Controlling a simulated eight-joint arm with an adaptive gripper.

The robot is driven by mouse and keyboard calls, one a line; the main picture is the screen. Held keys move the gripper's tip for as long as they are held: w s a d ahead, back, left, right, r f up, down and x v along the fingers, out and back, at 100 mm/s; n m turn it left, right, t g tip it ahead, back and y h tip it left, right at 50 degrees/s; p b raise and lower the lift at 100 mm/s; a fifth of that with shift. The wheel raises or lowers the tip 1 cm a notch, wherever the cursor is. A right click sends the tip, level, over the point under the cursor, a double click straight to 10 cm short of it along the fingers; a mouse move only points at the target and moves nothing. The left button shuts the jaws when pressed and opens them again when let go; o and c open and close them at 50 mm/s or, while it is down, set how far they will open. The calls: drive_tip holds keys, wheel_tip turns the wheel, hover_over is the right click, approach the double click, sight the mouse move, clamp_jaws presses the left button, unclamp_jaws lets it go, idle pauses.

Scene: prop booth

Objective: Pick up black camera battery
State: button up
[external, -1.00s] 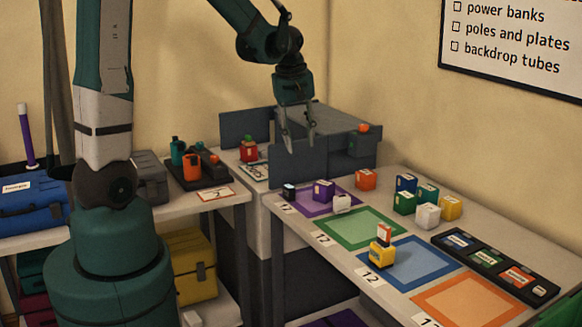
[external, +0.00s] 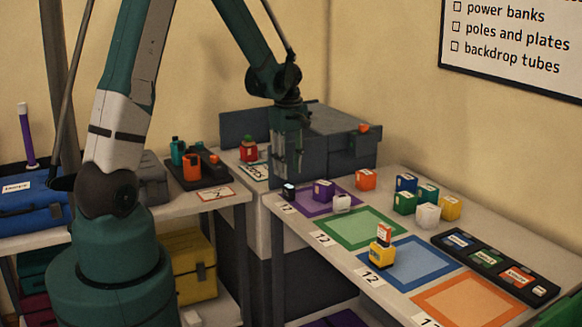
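A small black block with a pale top (external: 289,191), which looks like the black camera battery, stands upright on the table at the left corner of the purple-framed square (external: 318,209). My gripper (external: 287,174) points straight down just above and behind it in the picture, seemingly not touching it. Its fingers blend into the dark grey case behind, so the gap between them is unclear. Nothing shows held between them.
A purple block (external: 323,190) and a white block (external: 342,203) stand close to the right of the black block. Orange, blue, green and yellow blocks stand farther right. A large grey case (external: 335,150) rises behind. The green-framed square (external: 362,230) is empty.

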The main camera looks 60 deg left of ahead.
sight(289, 187)
drive_tip(key=shift+f, duration=1.3)
drive_tip(key=shift+f+b, duration=0.6)
drive_tip(key=shift+f, duration=2)
drive_tip(key=c, duration=1)
